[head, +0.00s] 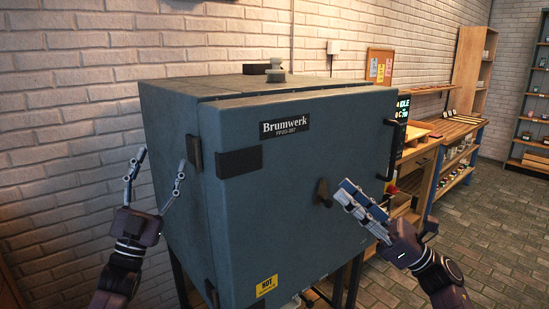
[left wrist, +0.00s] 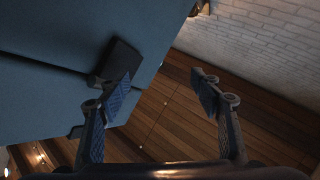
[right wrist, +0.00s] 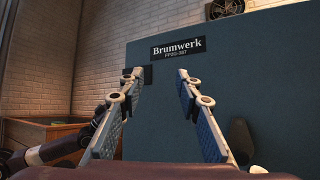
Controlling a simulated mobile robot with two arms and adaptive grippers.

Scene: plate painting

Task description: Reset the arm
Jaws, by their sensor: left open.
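My left gripper (head: 160,158) is in front of the left side of the blue-grey Brumwerk kiln (head: 275,215) in the head view. Its fingers are spread and empty, and they show apart in the left wrist view (left wrist: 168,78). My right gripper (head: 347,187) is in front of the kiln's door, just right of a dark latch knob (head: 323,193). In the right wrist view (right wrist: 157,76) its fingers stand apart with nothing between them. Whether it touches the knob cannot be told. The kiln's front looks closed.
A black bar handle (head: 397,146) sticks out at the kiln's right edge. A yellow HOT label (head: 266,286) is low on the front. A wooden workbench (head: 440,132) and shelves (head: 531,110) stand at the right. The brick floor (head: 480,240) there is clear.

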